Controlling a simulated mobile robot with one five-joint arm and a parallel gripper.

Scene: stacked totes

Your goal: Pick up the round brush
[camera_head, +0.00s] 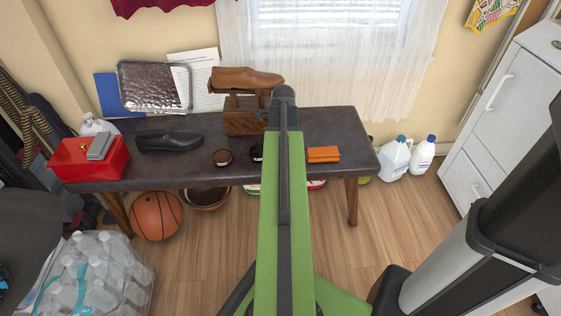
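A small round dark-brown item (222,157) lies on the dark bench top (190,173), left of my green arm. A second small dark item (257,153) sits just right of it, partly hidden by my arm. Both are too small to tell for sure which is the round brush. My arm reaches forward over the bench, its dark rounded end in front of the wooden shoe box (240,122). My gripper does not show; the arm hides whatever is below it.
A brown shoe (245,78) rests on the shoe box. A black shoe (168,141) and a red box (90,160) are at left, an orange wallet (323,154) at right. A basketball (157,215) and bottles (92,280) are on the floor. The bench's right end is clear.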

